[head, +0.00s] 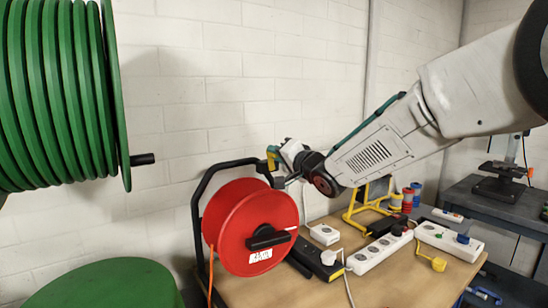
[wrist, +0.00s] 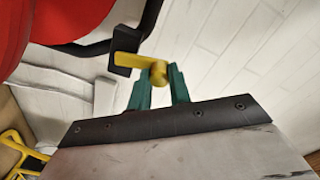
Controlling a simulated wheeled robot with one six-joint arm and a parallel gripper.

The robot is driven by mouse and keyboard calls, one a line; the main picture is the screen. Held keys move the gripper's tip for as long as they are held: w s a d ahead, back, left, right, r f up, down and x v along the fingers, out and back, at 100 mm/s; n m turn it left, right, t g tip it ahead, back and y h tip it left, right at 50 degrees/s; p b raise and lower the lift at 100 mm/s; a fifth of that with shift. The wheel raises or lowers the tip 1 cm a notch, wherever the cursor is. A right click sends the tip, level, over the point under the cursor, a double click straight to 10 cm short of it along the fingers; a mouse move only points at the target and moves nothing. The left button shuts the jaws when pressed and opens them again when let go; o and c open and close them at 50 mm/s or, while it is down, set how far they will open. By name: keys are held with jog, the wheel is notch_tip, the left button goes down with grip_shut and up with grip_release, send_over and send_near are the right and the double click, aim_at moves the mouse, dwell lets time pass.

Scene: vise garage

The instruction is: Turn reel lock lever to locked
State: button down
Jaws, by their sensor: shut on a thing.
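The red cable reel (head: 250,228) stands in a black frame (head: 196,205) at the left of the bench. The yellow reel lock lever (head: 271,161) is at the frame's top right corner. In the wrist view the lever (wrist: 130,61) points left across a black bracket (wrist: 119,70), and its round yellow end sits between my green fingertips. My gripper (wrist: 161,76) is shut on that round end. In the head view my gripper (head: 279,160) reaches the lever from the right, and its fingers are small and partly hidden. I cannot read any lock marking.
White power strips (head: 380,252) and a black adapter (head: 316,262) lie on the wooden bench (head: 310,292) right of the reel. A yellow stand (head: 357,220) is behind them. A large green hose reel (head: 60,95) hangs at the left. The white wall is close behind my gripper.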

jog(key=shift+w+d+m, duration=0.2)
jog(key=shift+d+m, duration=0.2)
jog(key=shift+m, duration=0.5)
jog(key=c, duration=1.3)
grip_release()
jog(key=shift+d, duration=0.1)
jog(key=v, duration=0.7)
jog(key=shift+s+d, duration=0.15)
jog(key=shift+s, duration=0.15)
